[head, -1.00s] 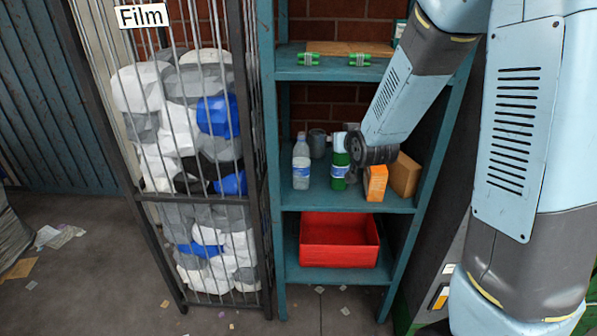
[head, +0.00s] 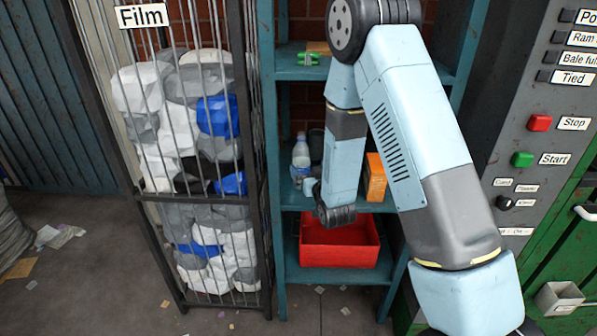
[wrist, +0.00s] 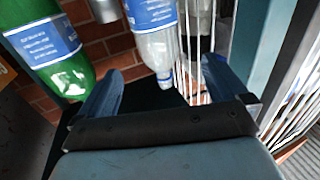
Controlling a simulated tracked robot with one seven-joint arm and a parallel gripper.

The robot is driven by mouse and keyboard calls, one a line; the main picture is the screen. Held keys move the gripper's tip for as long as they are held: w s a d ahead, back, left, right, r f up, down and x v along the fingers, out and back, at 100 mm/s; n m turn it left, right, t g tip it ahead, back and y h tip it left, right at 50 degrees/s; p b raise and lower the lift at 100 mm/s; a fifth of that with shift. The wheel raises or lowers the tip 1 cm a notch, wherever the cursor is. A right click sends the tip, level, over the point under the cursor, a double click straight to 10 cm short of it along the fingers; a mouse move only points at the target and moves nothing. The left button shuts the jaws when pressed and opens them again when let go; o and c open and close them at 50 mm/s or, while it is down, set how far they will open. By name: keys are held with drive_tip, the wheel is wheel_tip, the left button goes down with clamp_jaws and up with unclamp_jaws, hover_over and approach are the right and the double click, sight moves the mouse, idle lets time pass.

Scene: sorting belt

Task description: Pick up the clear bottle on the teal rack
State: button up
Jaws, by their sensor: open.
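The clear bottle (head: 301,158) with a blue label stands upright on the middle shelf of the teal rack (head: 288,275), near its left post. In the wrist view the clear bottle (wrist: 158,45) shows between the two blue fingers of my gripper (wrist: 160,68). The fingers are spread wide; I see no finger closed on it. In the head view my arm covers much of the shelf, and my gripper (head: 311,188) shows only in part, just right of the bottle's lower end.
A green bottle (wrist: 50,45) with a blue label is beside the left finger in the wrist view. A dark grey cup (head: 317,143) stands behind the clear bottle, an orange box (head: 375,178) to the right. A red bin (head: 340,259) sits below; a barred film cage (head: 262,230) stands left.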

drive_tip(key=x, duration=1.2)
drive_tip(key=shift+d, duration=0.2)
drive_tip(key=shift+f, duration=0.15)
drive_tip(key=c, duration=1.3)
